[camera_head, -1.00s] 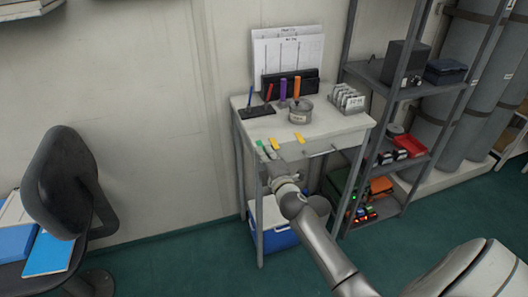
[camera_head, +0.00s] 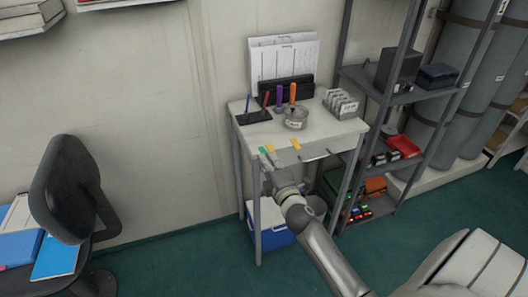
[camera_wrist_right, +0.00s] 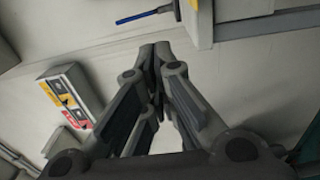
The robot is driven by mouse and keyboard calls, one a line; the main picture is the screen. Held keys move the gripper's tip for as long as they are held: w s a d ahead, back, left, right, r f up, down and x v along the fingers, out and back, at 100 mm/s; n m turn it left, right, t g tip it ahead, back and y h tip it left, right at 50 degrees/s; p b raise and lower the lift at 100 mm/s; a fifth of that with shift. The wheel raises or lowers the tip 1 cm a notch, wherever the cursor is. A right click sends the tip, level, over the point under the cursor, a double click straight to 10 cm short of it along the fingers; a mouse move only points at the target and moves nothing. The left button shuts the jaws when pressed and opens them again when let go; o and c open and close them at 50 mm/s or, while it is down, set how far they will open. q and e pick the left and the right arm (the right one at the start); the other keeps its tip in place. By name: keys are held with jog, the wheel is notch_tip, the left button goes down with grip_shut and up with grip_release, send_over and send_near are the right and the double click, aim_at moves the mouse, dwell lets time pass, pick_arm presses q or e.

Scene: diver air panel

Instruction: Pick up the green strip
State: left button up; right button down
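A small green strip (camera_head: 264,152) lies at the front left edge of the narrow table's top (camera_head: 325,132). A yellow strip (camera_head: 269,147) is right beside it, and another yellow strip (camera_head: 295,143) lies farther right. My right gripper (camera_head: 272,168) is just in front of and below this edge, close to the green strip. In the right wrist view the fingertips of my right gripper (camera_wrist_right: 155,48) meet, with nothing visible between them. The green strip cannot be made out there. My left gripper is out of view.
A pot (camera_head: 296,118), a black pen stand (camera_head: 254,117) and a card rack (camera_head: 341,103) stand farther back on the table. A grey shelf rack (camera_head: 400,98) is close on the right. A blue-and-white cooler (camera_head: 270,240) sits below.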

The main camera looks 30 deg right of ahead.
jog(key=s+a+r+p, duration=0.2)
jog(key=s+r, duration=0.1)
jog(key=s, duration=0.5)
jog(key=shift+p, duration=0.35)
